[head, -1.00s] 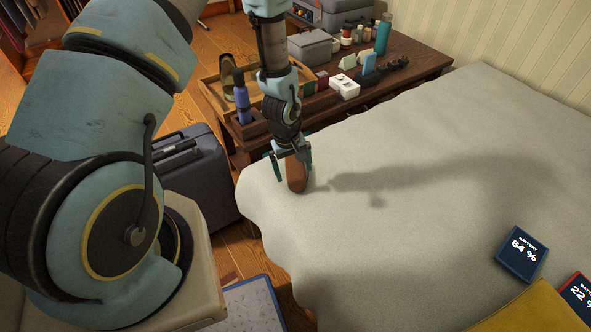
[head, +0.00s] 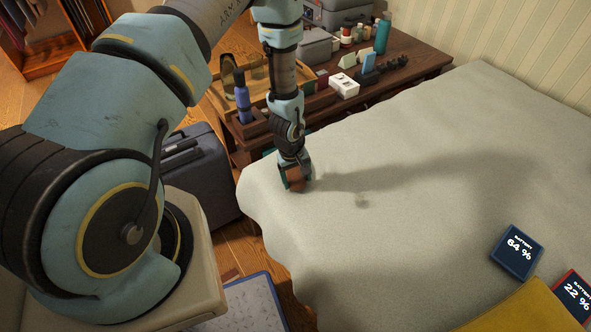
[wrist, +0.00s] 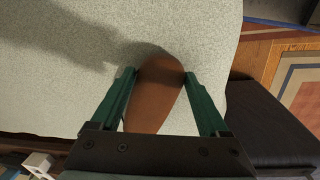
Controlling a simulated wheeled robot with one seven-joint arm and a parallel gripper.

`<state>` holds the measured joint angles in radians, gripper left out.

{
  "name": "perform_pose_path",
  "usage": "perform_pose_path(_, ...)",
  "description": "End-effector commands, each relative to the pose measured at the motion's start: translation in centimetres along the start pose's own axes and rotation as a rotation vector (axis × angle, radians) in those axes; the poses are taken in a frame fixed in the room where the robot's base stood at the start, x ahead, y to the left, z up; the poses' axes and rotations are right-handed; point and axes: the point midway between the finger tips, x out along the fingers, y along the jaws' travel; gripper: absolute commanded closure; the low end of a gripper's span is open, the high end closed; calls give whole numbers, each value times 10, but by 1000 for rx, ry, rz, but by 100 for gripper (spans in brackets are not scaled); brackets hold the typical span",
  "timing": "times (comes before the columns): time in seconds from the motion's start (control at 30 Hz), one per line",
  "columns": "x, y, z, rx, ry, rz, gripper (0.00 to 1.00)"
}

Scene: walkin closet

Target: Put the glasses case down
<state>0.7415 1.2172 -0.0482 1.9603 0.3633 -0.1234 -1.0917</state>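The brown glasses case (wrist: 158,85) is between the two green fingers of my gripper (wrist: 158,76) in the wrist view. Both fingertips appear to touch its sides, and its far rounded end shows just past them. In the head view my gripper (head: 295,182) points down at the near left part of the bed (head: 420,200). The case (head: 296,175) is mostly hidden there by the fingers. It is at or very close to the bed surface; I cannot tell whether it touches.
A dark wooden table (head: 425,68) with a tray, bottles and small boxes stands behind the bed. A dark suitcase (head: 205,175) is left of the bed. Two battery cards (head: 517,252) and a yellow cloth (head: 525,310) lie at lower right. The bed's middle is clear.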

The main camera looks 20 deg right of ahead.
Motion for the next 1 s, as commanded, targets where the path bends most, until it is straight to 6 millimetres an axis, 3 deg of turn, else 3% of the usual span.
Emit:
perform_pose_path(0.03,0,0,0,0,0,0,29)
perform_pose_path(0.4,0,0,0,0,0,0,71)
perform_pose_path(0.53,0,0,0,0,0,0,81)
perform_pose_path(0.57,0,0,0,0,0,0,89)
perform_pose_path(0.83,-4,1,0,-1,1,1,90)
perform_pose_path(1.0,-18,3,-1,-2,2,2,91)
